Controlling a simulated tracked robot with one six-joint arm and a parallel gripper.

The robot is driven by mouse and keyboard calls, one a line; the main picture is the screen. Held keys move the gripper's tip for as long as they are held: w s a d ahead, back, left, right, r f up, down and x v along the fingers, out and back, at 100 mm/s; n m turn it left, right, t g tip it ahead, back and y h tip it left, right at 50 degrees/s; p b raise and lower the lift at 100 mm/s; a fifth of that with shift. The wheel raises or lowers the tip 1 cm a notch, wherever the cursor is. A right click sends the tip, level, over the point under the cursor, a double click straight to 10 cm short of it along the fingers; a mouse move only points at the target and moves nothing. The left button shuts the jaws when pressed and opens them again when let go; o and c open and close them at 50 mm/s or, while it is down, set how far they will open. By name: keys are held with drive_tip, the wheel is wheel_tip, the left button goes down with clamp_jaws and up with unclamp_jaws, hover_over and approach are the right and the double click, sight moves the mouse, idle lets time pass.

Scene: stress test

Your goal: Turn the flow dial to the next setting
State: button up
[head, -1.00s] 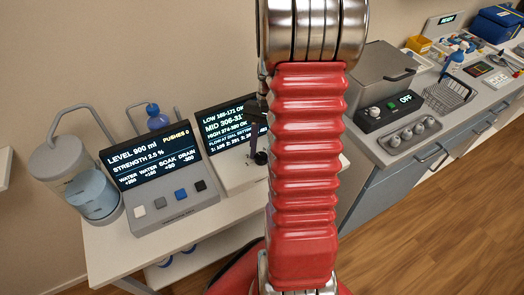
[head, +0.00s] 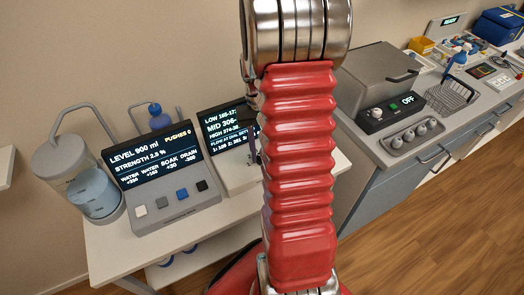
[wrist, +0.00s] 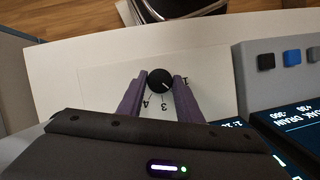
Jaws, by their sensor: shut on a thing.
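The flow dial (wrist: 159,79) is a round black knob on a pale panel in the wrist view. The numbers 1, 3 and 4 show around it; no 2 is visible, and the right finger covers part of the scale. A light mark on the knob points to the lower right, between 1 and 3. My gripper (wrist: 158,84) has its purple fingers on both sides of the knob, shut on it. In the head view my red arm hides the dial. The flow display (head: 226,125) behind it shows LOW, MID and HIGH lines, partly covered.
A control box (head: 165,165) with a level screen and several square buttons stands left of the dial, beside a clear water container (head: 85,190). A grey counter (head: 385,150) with a metal box and a wire basket (head: 450,97) is on the right.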

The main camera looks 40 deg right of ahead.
drive_tip(key=shift+w, duration=0.15)
drive_tip(key=o, duration=1)
drive_tip(key=shift+r, duration=0.1)
drive_tip(key=v, duration=1.3)
drive_tip(key=shift+r, duration=0.25)
